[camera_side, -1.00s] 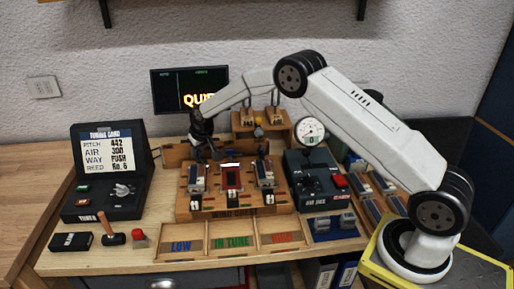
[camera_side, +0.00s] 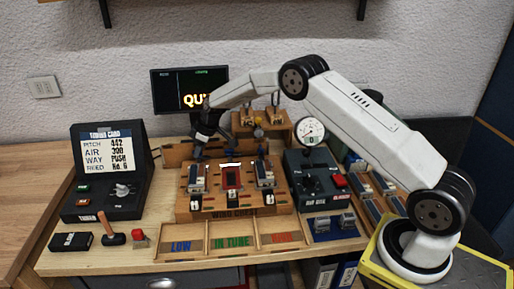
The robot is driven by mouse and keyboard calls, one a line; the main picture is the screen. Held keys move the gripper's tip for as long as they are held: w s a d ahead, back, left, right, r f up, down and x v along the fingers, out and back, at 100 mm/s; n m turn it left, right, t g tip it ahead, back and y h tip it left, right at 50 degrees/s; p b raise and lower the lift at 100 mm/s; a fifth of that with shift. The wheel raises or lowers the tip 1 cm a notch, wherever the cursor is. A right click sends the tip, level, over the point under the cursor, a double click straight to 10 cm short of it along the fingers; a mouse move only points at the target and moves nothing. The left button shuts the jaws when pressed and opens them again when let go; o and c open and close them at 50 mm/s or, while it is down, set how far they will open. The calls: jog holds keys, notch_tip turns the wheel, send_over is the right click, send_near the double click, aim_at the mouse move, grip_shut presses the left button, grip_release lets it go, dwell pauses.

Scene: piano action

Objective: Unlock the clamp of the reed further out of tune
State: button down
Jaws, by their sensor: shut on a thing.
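The wooden wind chest (camera_side: 236,209) stands in the middle of the bench. My gripper (camera_side: 200,152) is over the back of the left clamp, pointing down. Its jaws are small and dark here; they appear closed on the lever at the back of the left clamp, though the grip itself is partly hidden. The monitor (camera_side: 188,92) behind is partly covered by my arm.
A tuning card box (camera_side: 108,165) stands at left. A dark control box with a red button (camera_side: 318,183) and a round gauge (camera_side: 312,131) stand at right. A tray marked LOW, IN TUNE and a third label (camera_side: 232,243) lies in front.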

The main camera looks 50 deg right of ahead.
jog(key=shift+n+g+y, duration=0.4)
jog(key=shift+n, duration=1)
jog(key=shift+c, duration=2.2)
grip_release()
jog(key=shift+d+r, duration=0.1)
jog(key=v, duration=0.7)
jog(key=shift+r, duration=0.25)
jog(key=shift+s, duration=0.15)
